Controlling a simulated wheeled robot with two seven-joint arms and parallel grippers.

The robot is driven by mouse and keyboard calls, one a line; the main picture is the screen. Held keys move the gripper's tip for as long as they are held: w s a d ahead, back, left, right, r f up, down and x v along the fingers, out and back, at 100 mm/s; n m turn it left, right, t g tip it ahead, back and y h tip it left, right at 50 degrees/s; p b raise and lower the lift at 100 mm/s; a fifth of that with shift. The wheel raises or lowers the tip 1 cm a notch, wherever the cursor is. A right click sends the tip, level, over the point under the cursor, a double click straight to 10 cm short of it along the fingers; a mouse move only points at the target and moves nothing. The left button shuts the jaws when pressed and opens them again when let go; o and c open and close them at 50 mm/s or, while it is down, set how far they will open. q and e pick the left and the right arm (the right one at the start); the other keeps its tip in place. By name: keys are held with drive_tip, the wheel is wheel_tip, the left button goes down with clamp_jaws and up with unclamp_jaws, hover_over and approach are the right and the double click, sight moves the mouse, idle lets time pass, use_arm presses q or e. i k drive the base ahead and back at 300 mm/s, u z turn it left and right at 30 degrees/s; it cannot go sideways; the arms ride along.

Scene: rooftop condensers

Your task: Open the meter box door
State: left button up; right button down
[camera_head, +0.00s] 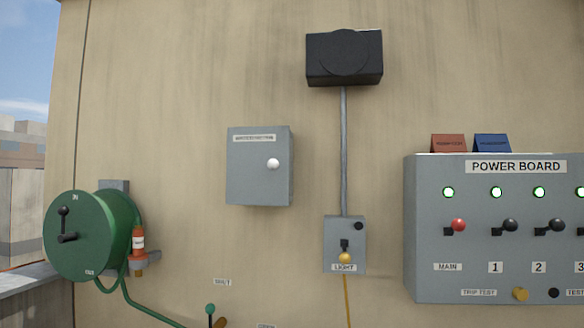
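A grey box (259,185) with a white round knob (273,164) is mounted on the tan wall, left of the middle in the head view. It looks like the meter box, but the small label (254,138) at its top is too blurred to read. Its front door looks shut and flush, and the inside is hidden. The knob sits toward the right side of the door. Neither of my grippers shows in the head view.
A green hose reel (88,236) stands out from the wall at lower left. A LIGHT switch box (357,230) hangs below a black fixture (344,58). A POWER BOARD (430,280) with levers fills the right. The wall around the grey box is clear.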

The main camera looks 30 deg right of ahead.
sight(258, 159)
drive_tip(key=u, duration=0.05)
drive_tip(key=k, duration=0.25)
drive_tip(key=z, duration=0.9)
